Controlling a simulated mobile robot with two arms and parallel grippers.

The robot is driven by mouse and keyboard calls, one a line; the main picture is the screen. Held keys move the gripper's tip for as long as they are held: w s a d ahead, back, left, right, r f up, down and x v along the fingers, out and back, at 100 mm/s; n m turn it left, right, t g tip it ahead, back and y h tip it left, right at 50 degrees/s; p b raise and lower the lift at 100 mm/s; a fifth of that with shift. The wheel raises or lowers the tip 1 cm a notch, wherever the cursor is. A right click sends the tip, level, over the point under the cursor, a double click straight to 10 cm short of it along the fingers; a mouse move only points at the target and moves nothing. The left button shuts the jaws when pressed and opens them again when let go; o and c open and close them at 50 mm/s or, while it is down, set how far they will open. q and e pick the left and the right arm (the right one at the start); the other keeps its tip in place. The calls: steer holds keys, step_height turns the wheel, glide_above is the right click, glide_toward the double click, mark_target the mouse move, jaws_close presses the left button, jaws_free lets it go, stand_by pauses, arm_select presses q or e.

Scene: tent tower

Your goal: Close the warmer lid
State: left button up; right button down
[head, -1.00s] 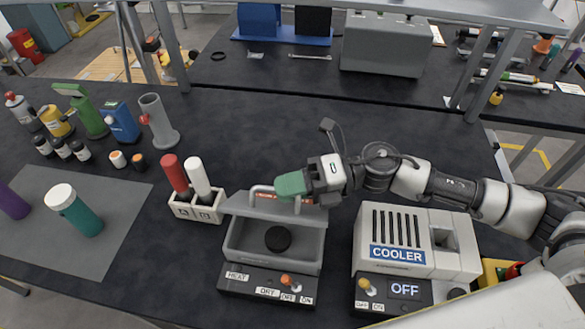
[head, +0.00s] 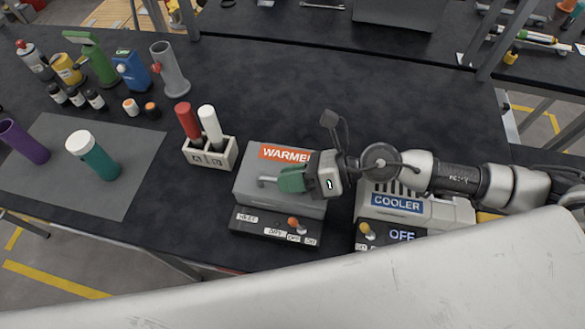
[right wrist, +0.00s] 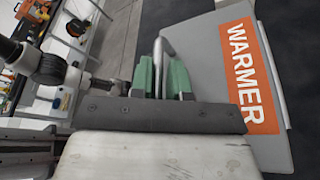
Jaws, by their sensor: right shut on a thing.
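The grey warmer (head: 270,202) stands near the table's front edge. Its lid (head: 255,166) lies down over the box, with the orange WARMER label (head: 282,153) facing up. The label is also large in the right wrist view (right wrist: 247,75). The lid appears shut, and the inside of the box is hidden. My right gripper (head: 291,180), with green fingers, is shut on the lid's metal handle (head: 266,181). In the right wrist view, the handle (right wrist: 162,48) runs between the fingers. My left gripper is not in view.
The cooler (head: 400,203) stands just right of the warmer, under my right arm. A holder (head: 209,156) with a red and a white marker stands to the left. A teal bottle (head: 95,160) is on the grey mat. The table behind the warmer is clear.

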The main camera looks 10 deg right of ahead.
steer(key=shift+s+a+f, duration=0.1)
steer(key=shift+s+f, duration=0.2)
steer(key=shift+f, duration=0.05)
steer(key=c, duration=1.4)
jaws_free()
steer(key=shift+o, duration=1.2)
steer(key=shift+a+r, duration=0.1)
steer(key=shift+a, duration=0.05)
steer(key=shift+w, duration=0.15)
steer(key=shift+d, duration=0.2)
steer(key=shift+d+b, duration=0.3)
steer(key=shift+b, duration=0.05)
steer(key=b+v, duration=0.5)
steer(key=v, duration=0.5)
steer(key=shift+r, duration=0.25)
